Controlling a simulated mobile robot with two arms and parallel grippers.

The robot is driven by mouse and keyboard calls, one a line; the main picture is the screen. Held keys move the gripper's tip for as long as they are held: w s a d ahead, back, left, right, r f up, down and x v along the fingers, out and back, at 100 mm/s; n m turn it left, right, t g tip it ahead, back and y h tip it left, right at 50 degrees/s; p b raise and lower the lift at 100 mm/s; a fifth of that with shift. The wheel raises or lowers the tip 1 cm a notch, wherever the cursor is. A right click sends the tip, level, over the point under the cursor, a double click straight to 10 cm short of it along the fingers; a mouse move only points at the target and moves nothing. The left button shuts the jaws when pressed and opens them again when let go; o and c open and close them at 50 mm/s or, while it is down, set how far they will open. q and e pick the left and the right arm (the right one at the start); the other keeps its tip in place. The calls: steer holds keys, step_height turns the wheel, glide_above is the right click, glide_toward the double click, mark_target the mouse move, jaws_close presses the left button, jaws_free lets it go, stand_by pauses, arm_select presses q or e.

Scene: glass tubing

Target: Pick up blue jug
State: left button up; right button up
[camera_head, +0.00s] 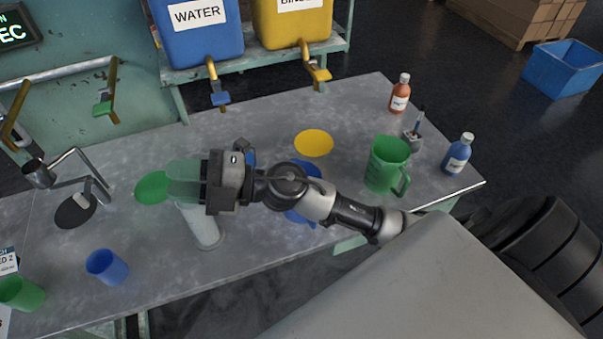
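The blue jug (300,216) stands on the grey table, mostly hidden under my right arm; only parts of its blue body show above and below the arm. My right gripper (188,182) reaches left past the jug, over the table near a green disc (149,190). A pale green, see-through shape shows at its finger end; I cannot tell whether it is the fingers or something between them, nor whether the gripper is open. My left gripper is not in view.
A green jug (384,168) stands right of the blue one. A white cylinder (204,230) is just below my gripper. A blue cup (107,267) and green cup (22,293) stand at left. Bottles (458,155) stand at right.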

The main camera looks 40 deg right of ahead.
step_height(320, 180, down, 8)
steer(key=s+d+n+g+h, duration=0.2)
steer(key=d+n+g+h, duration=0.1)
steer(key=n+g+h, duration=0.5)
steer(key=w+d+f+h, duration=0.1)
steer(key=d+h, duration=0.2)
steer(key=d, duration=0.2)
steer(key=w+d+f+g+h, duration=0.1)
steer(key=d+h, duration=0.3)
steer(key=d, duration=0.2)
steer(key=w+d+f+h, duration=0.1)
steer(key=w+d+h, duration=0.1)
steer(key=d, duration=0.3)
steer(key=shift+d+g+h, duration=0.15)
steer(key=shift+g+h, duration=0.15)
steer(key=shift+h, duration=0.4)
step_height(320, 180, down, 10)
steer(key=p, duration=0.3)
steer(key=shift+f, duration=0.35)
